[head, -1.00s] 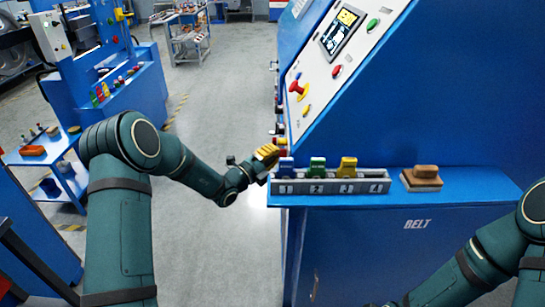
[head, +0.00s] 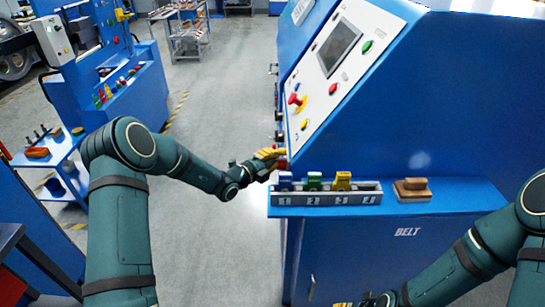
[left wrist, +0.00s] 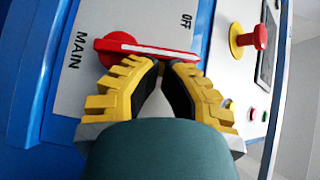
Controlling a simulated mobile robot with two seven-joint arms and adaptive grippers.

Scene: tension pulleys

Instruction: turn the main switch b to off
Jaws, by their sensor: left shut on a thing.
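The main switch is a red rotary handle (left wrist: 118,46) with a white line, on a grey plate marked MAIN and OFF in the left wrist view. The handle lies nearly level across that picture, its long end pointing right, below the OFF lettering. My left gripper (left wrist: 166,64) has its yellow fingers closed on the handle, and they hide part of it. In the head view my left gripper (head: 271,153) is at the left edge of the blue machine, where the switch is mostly hidden. My right gripper (head: 343,304) is barely in view at the bottom edge.
The sloped panel above holds a dark screen (head: 339,48), a red knob on yellow (head: 297,101) and several buttons. A numbered rack (head: 330,198) with coloured blocks and a brown-handled block (head: 412,188) sit on the ledge. Open floor lies left of the machine.

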